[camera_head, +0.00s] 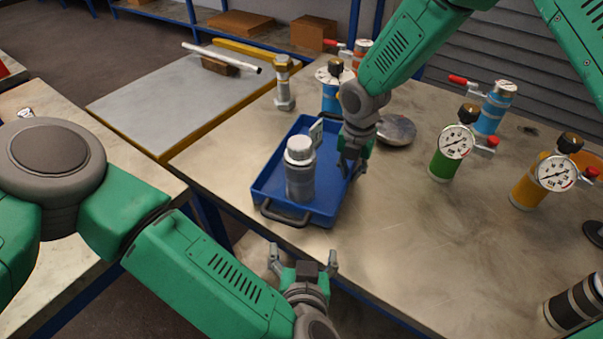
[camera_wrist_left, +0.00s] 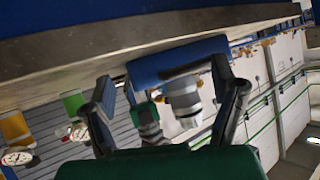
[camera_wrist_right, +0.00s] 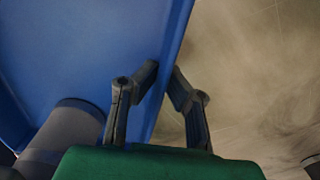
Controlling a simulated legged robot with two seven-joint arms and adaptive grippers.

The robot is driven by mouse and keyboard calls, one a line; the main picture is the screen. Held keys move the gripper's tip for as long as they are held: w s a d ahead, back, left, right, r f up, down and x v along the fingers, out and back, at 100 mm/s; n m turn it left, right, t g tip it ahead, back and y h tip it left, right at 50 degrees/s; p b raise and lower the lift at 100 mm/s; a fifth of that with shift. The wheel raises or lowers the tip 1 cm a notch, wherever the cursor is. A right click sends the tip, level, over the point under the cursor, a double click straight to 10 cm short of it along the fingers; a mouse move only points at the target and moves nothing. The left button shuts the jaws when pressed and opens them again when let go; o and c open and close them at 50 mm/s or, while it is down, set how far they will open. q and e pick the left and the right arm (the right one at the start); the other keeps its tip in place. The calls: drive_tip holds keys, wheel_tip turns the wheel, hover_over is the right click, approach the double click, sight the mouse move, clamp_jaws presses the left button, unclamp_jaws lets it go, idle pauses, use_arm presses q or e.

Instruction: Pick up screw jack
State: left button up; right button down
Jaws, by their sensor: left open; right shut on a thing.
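A grey cylinder with a white cap (camera_head: 300,170) stands upright in the blue tray (camera_head: 268,185). A slimmer metal post with a wide foot (camera_head: 284,88) stands behind the tray. I cannot tell for certain which is the screw jack. My right gripper (camera_head: 352,172) is shut on the tray's right wall, with its fingers on either side of the rim in the right wrist view (camera_wrist_right: 164,74). My left gripper (camera_head: 302,256) is open and empty, in front of the table's edge and below the tray's handle. The left wrist view shows the capped cylinder (camera_wrist_left: 184,98) beyond its fingers.
Green (camera_head: 447,158) and orange (camera_head: 533,182) gauge cylinders and a blue canister (camera_head: 491,112) stand at right. A round metal disc (camera_head: 397,130) lies behind my right gripper. A dark cylinder (camera_head: 573,304) is at front right. The table's middle right is clear.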

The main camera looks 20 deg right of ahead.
sight(301, 183)
use_arm(q)
drive_tip(key=w+d+r+n+t+y, duration=0.2)
drive_tip(key=w+d+r+n+y, duration=0.25)
drive_tip(key=r, duration=0.25)
drive_tip(key=shift+n+h, duration=0.25)
drive_tip(key=shift+n, duration=0.2)
drive_tip(key=x, duration=0.6)
drive_tip(key=shift+w+a+r, duration=0.25)
drive_tip(key=shift+w+a, duration=0.1)
drive_tip(key=shift+w, duration=0.1)
drive_tip(key=shift+d+x, duration=0.25)
drive_tip(key=shift+x, duration=1.15)
drive_tip(key=shift+d+x, duration=0.2)
drive_tip(key=shift+x, duration=1.25)
drive_tip(key=shift+r, duration=0.15)
drive_tip(key=c, duration=1.8)
